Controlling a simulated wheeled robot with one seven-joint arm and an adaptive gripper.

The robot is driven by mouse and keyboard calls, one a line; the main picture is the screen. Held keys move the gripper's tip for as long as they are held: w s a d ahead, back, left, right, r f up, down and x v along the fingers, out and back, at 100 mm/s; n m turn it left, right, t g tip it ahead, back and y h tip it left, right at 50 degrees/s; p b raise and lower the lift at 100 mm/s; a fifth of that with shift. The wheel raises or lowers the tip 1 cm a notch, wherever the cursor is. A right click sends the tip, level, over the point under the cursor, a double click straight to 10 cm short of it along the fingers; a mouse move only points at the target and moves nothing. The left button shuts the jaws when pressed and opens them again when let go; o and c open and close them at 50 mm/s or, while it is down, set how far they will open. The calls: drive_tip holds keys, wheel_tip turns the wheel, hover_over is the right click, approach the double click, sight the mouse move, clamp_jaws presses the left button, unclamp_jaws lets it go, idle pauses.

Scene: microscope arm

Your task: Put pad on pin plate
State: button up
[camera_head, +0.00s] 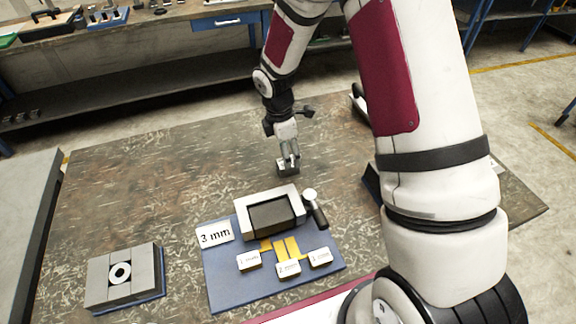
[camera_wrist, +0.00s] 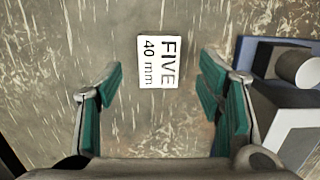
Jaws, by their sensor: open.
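My gripper (camera_head: 288,163) is open above the table behind the blue board. In the wrist view its green-lined fingers (camera_wrist: 162,80) are apart, with a white label (camera_wrist: 158,62) reading "FIVE 40 mm" visible between them. I cannot tell whether the label lies flat on the table or on a thin piece. Nothing is seen held. No part is clearly marked as the pad or the pin plate. A grey block (camera_head: 103,286) with a white ring in its middle sits on a blue base at the front left. A grey frame (camera_head: 242,213) with a dark inset stands on the blue board (camera_head: 222,279).
The blue board carries a "3 mm" card (camera_head: 214,234), yellow strips (camera_head: 287,247) and several small white labelled pieces (camera_head: 288,268). A cylindrical knob (camera_wrist: 298,68) beside the frame is close to my right finger. Bare table (camera_head: 160,180) lies to the left.

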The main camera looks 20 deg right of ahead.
sight(280, 163)
wheel_tip(280, 163, down, 5)
drive_tip(key=shift+d+p, duration=0.15)
drive_tip(key=shift+p, duration=0.2)
drive_tip(key=shift+w+r, duration=0.1)
clamp_jaws()
